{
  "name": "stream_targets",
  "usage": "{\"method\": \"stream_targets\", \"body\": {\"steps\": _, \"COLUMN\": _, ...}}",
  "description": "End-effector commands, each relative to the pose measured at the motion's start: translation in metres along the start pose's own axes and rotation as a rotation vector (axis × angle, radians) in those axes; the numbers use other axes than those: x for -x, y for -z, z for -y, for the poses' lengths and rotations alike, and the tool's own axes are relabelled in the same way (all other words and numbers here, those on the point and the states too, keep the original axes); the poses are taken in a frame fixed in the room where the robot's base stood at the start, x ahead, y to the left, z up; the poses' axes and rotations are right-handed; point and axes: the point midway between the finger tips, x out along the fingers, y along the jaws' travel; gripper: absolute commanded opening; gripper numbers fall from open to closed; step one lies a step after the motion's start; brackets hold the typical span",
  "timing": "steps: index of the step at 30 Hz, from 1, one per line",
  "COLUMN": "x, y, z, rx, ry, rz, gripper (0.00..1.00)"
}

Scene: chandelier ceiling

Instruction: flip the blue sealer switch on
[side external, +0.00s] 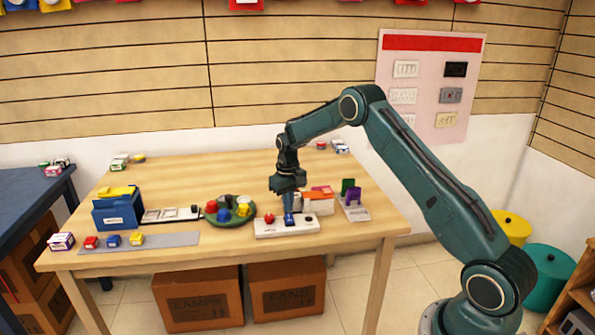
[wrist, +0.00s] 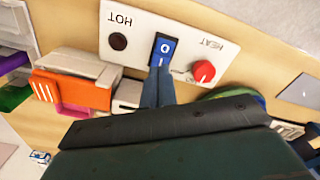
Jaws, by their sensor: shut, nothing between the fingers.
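The blue sealer switch (wrist: 163,50) is a rocker marked "O" and "I", set in a white panel (wrist: 122,15) between a dark round spot under "HOT" and a red knob (wrist: 203,71) by "HEAT". In the side view the white panel (side external: 301,226) lies near the table's front edge. My gripper (wrist: 158,72) is shut and empty, its fingertips at the "I" end of the switch. It also shows in the side view (side external: 289,211), pointing down over the switch. I cannot tell whether the tips touch it; they cover part of that end.
A green round tray (side external: 231,220) with coloured items stands left of the panel. A white and orange box (side external: 318,203) is close behind it on the right. A stand with green and purple cards (side external: 353,208) is farther right. Bare tabletop (side external: 220,177) lies behind.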

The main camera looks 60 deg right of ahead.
Motion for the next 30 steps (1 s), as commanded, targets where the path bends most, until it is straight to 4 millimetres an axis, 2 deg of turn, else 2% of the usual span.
{"method": "stream_targets", "body": {"steps": 30, "x": -0.011, "y": 0.000, "z": 0.000, "rx": 0.000, "ry": 0.000, "rz": 0.001, "gripper": 0.00}}
